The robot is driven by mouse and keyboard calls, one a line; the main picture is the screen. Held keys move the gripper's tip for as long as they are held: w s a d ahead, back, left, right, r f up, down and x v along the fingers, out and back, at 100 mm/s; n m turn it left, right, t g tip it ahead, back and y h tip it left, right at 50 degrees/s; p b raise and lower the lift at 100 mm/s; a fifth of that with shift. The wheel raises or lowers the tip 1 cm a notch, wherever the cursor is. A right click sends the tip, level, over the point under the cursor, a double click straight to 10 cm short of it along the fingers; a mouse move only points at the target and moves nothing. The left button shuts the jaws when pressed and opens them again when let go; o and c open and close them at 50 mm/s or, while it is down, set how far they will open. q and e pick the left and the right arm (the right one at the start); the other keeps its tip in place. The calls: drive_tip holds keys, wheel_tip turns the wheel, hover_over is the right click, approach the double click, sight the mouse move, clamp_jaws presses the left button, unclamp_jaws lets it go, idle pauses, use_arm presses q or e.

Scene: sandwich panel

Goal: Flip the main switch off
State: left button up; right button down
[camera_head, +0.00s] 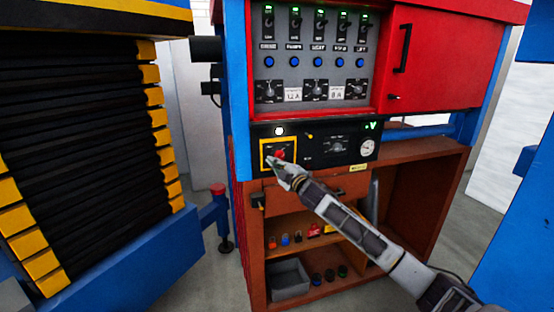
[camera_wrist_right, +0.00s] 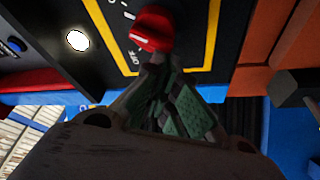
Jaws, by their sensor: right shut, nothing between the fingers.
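The main switch is a red rotary knob (camera_head: 280,154) inside a yellow square outline on the black lower panel (camera_head: 317,134). The red knob (camera_wrist_right: 152,28) also shows in the right wrist view, with an "OFF" label printed beside it. My right gripper (camera_head: 272,162) is at the lower left of the knob in the head view. In the right wrist view my right gripper (camera_wrist_right: 165,75) is shut, with its fingertips at the knob's lower edge. They look close to or touching it; I cannot tell which. Nothing is between the fingers. My left gripper is not in view.
A lit white lamp (camera_head: 278,130) sits above the yellow frame. A gauge (camera_head: 368,147) is at the panel's right. Above are several toggle switches and blue buttons on a grey panel (camera_head: 318,75). Below is an open brown shelf (camera_head: 400,215) with a grey bin (camera_head: 289,280).

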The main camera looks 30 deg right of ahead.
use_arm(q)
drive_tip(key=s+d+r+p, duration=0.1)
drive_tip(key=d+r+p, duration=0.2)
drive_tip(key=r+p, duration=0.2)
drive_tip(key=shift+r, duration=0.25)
use_arm(e)
drive_tip(key=shift+s+d+f+n+g+y, duration=0.1)
drive_tip(key=shift+d+f+n+g, duration=0.25)
drive_tip(key=shift+n, duration=0.35)
drive_tip(key=shift+d+f+n+g+y, duration=0.1)
drive_tip(key=shift+d+f+n, duration=0.1)
drive_tip(key=shift+f+n, duration=0.4)
drive_tip(key=shift+s+d+f+n+g+y, duration=0.1)
drive_tip(key=shift+d+f+n+g, duration=0.15)
drive_tip(key=shift+n, duration=0.55)
drive_tip(key=shift+a+f, duration=0.1)
